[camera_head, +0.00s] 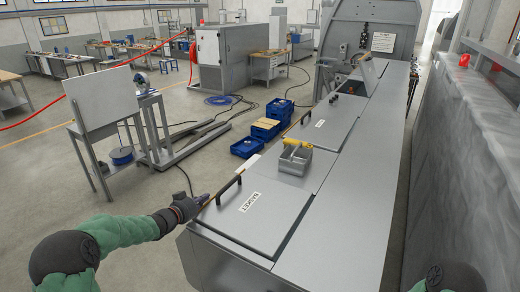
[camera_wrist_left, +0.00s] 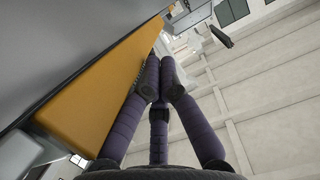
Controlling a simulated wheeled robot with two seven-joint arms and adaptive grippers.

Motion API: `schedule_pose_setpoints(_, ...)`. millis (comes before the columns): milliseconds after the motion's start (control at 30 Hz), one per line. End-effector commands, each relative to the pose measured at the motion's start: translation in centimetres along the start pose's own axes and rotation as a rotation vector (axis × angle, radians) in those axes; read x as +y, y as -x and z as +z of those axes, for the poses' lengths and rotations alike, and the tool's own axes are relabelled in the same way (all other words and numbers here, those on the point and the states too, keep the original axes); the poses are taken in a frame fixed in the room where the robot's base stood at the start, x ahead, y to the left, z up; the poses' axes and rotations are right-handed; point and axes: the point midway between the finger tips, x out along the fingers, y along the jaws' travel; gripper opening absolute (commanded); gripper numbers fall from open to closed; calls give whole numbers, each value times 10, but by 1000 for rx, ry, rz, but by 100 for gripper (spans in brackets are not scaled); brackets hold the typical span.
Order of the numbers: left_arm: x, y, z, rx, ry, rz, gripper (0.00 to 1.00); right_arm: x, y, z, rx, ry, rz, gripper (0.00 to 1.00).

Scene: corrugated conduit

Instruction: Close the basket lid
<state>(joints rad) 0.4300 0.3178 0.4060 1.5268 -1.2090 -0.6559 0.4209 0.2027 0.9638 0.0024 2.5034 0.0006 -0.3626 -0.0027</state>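A grey lid (camera_head: 258,215) with a white label and a dark bar handle (camera_head: 228,190) lies nearly flat on the near end of the long grey machine. A small tilt cannot be ruled out. My left gripper (camera_head: 199,203) is at the lid's left edge, just left of the handle; contact cannot be told. In the left wrist view its purple fingers (camera_wrist_left: 160,72) point ahead beside an orange panel edge (camera_wrist_left: 95,98). Nothing shows between them, but their closure is unclear. My right gripper is out of view.
A grey bin (camera_head: 295,160) with yellow-handled items stands on the machine beyond the lid. Another labelled lid (camera_head: 325,130) lies farther back. Blue crates (camera_head: 265,129) and a white-panel stand (camera_head: 102,100) are on the floor left. A grey wall (camera_head: 468,160) runs along the right.

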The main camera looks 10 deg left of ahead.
Motion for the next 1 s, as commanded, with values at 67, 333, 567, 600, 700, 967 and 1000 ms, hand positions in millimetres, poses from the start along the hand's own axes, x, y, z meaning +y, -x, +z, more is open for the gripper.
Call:
schedule_pose_setpoints(67,6,-2,3,-2,1,11,0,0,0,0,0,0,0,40)
schedule_pose_setpoints(333,6,-2,3,-3,1,12,0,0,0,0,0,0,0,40)
schedule_pose_setpoints(567,4,15,3,-5,1,10,0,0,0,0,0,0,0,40)
schedule_pose_setpoints(600,4,22,3,-5,1,9,0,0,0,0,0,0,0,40)
schedule_pose_setpoints(700,2,41,3,-4,2,6,0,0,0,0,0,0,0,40)
schedule_pose_setpoints(967,-2,92,3,-2,3,1,0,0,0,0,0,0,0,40)
schedule_pose_setpoints(1000,-2,98,2,-1,2,1,0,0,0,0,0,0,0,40)
